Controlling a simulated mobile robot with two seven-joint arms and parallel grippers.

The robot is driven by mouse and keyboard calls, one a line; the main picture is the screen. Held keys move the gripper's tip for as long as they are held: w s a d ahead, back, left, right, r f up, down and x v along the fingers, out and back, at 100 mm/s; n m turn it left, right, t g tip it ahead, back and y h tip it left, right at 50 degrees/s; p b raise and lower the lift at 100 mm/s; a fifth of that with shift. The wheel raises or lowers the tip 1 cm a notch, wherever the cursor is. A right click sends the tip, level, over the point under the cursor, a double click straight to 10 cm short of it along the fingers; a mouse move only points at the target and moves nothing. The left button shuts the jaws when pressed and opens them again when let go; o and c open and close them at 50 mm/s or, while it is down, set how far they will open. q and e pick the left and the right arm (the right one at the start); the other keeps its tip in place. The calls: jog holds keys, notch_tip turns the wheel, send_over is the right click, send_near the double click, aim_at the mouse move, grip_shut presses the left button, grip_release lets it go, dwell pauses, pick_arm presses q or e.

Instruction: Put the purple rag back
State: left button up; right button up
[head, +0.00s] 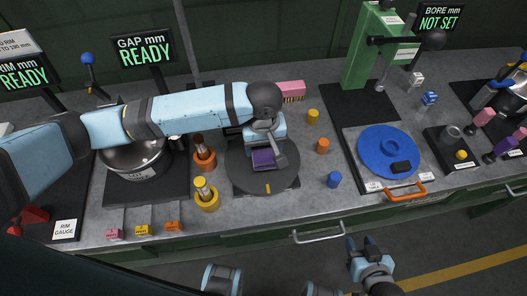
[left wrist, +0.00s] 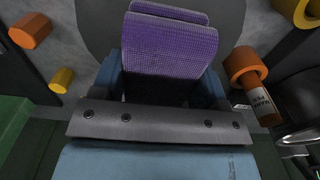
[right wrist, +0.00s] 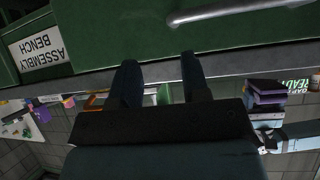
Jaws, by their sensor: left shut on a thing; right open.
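The purple rag (head: 264,158) is in my left gripper (head: 262,150), over the dark round turntable (head: 268,187) on the bench. In the left wrist view the rag (left wrist: 168,45) is folded and fills the space between the fingers, which are shut on it. Whether the rag touches the turntable, I cannot tell. My right gripper (head: 365,247) is open and empty, in front of the bench's front edge. In the right wrist view its two fingers (right wrist: 163,85) stand apart, with the green bench front beyond them.
Orange and yellow ringed holders (head: 207,198) stand left of the turntable, near a metal pot (head: 135,157). Small orange, yellow and blue cylinders (head: 334,179) stand to its right. A pink block (head: 291,90) is behind.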

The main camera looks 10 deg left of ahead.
aim_at(264, 153)
pick_arm(q)
jog(key=shift+f, duration=1.8)
jog(key=shift+f, duration=0.1)
jog(key=o, duration=1)
jog(key=shift+o, duration=0.2)
notch_tip(264, 153, up, 12)
jog(key=shift+r+p, duration=0.15)
jog(key=shift+p, duration=0.2)
